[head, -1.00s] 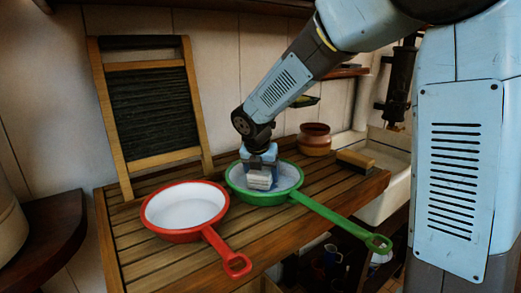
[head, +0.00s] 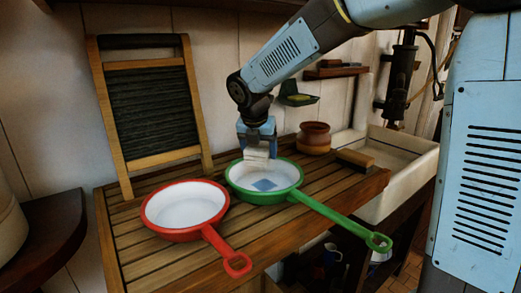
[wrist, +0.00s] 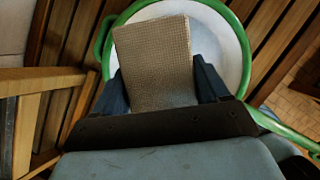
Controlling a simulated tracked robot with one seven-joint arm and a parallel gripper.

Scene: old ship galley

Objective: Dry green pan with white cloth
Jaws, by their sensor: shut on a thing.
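The green pan (head: 290,181) stands on the slatted wooden counter, its long green handle pointing to the lower right. Its inside is white, with a blue-grey diamond-shaped patch on the floor; I cannot tell what the patch is. My gripper (head: 257,148) is shut on the folded white cloth (head: 256,160) and holds it over the back left part of the pan. In the wrist view the cloth (wrist: 155,60) is a woven, beige-looking block between the two fingers, in front of the pan's white inside (wrist: 222,45). The cloth appears raised above the pan floor.
A red pan (head: 186,206) stands left of the green one on the counter (head: 135,250). A washboard (head: 150,110) leans on the wall behind. A brown pot (head: 314,138) and a wooden-backed brush (head: 354,158) stand to the right, beside a pale sink (head: 400,185).

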